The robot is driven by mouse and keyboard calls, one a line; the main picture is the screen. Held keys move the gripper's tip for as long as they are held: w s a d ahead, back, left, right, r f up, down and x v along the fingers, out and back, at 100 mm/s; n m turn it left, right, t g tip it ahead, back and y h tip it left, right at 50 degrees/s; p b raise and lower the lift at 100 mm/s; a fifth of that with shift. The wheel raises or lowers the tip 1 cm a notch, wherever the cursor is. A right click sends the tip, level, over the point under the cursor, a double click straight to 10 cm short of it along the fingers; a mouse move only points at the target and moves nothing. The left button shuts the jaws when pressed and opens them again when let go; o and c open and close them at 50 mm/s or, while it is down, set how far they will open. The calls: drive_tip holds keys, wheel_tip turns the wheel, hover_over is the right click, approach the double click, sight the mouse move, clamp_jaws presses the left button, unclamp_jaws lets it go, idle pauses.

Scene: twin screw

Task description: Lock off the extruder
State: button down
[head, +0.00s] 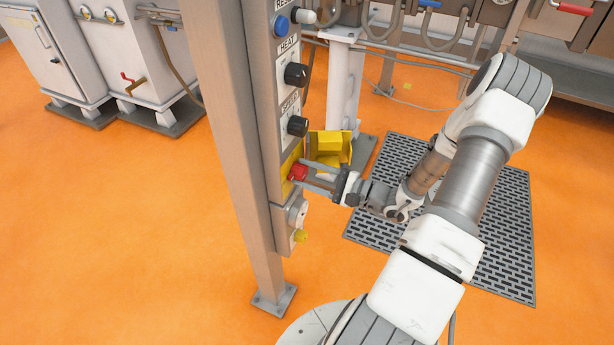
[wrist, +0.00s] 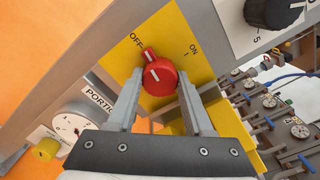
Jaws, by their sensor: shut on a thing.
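The red rotary switch (head: 298,171) sits on a yellow plate (wrist: 185,27) low on the control column. In the wrist view the red switch (wrist: 160,79) has a white mark, and its raised grip points near the OFF label; ON is to the right. My gripper (head: 308,178) reaches it from the right in the head view. In the wrist view its two fingers (wrist: 160,85) stand on either side of the red switch and are shut on it. The fingertips partly hide the switch's sides.
Black HEAT (head: 296,75) and lower (head: 298,125) knobs sit above the switch. A white dial (wrist: 68,125) and a yellow knob (head: 300,236) are below. Orange floor is open at left.

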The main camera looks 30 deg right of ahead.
drive_tip(key=shift+n, duration=0.6)
drive_tip(key=shift+b, duration=0.3)
drive_tip(key=shift+c, duration=1.4)
unclamp_jaws()
drive_tip(key=p+v, duration=0.2)
drive_tip(key=v, duration=1.5)
drive_tip(key=shift+s+d, duration=0.2)
drive_tip(key=shift+n, duration=0.3)
